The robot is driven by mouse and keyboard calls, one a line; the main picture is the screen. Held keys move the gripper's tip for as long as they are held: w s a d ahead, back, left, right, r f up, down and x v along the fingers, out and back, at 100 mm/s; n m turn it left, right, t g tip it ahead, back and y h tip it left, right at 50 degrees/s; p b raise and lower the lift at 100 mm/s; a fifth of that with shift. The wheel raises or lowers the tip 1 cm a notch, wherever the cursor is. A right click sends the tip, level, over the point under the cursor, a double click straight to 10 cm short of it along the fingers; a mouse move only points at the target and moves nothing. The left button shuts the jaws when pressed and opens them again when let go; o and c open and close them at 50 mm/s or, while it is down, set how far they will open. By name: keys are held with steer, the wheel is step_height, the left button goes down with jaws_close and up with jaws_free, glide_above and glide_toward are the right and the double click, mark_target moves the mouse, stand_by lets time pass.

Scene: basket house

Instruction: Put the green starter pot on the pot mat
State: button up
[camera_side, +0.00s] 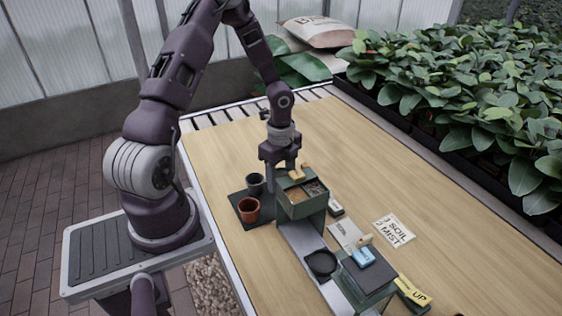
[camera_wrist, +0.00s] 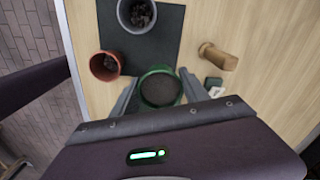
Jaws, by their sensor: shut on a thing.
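The green starter pot (camera_wrist: 160,90), filled with dark soil, sits between the two fingers of my gripper (camera_wrist: 158,92) in the wrist view. The gripper is shut on it. In the side view my gripper (camera_side: 280,166) is low behind the green divided bin, which hides the fingertips and the pot. The dark pot mat (camera_wrist: 155,50) lies beneath and beyond the pot in the wrist view; it also shows in the side view (camera_side: 236,200). The held pot overlaps the mat's near part in the wrist picture. I cannot tell whether it touches the mat.
A terracotta pot (camera_side: 248,208) and a grey pot (camera_side: 255,183) stand on the mat, left of my gripper. The green bin (camera_side: 302,208) stands close in front. A wooden handle (camera_wrist: 218,57) is beside the held pot. The table's right side is mostly clear around a printed card (camera_side: 394,231).

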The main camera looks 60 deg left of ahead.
steer(key=shift+f, duration=3.35)
steer(key=shift+f, duration=0.2)
steer(key=o, duration=1.4)
steer(key=shift+o, duration=0.4)
steer(key=o, duration=0.4)
steer(key=shift+o, duration=0.2)
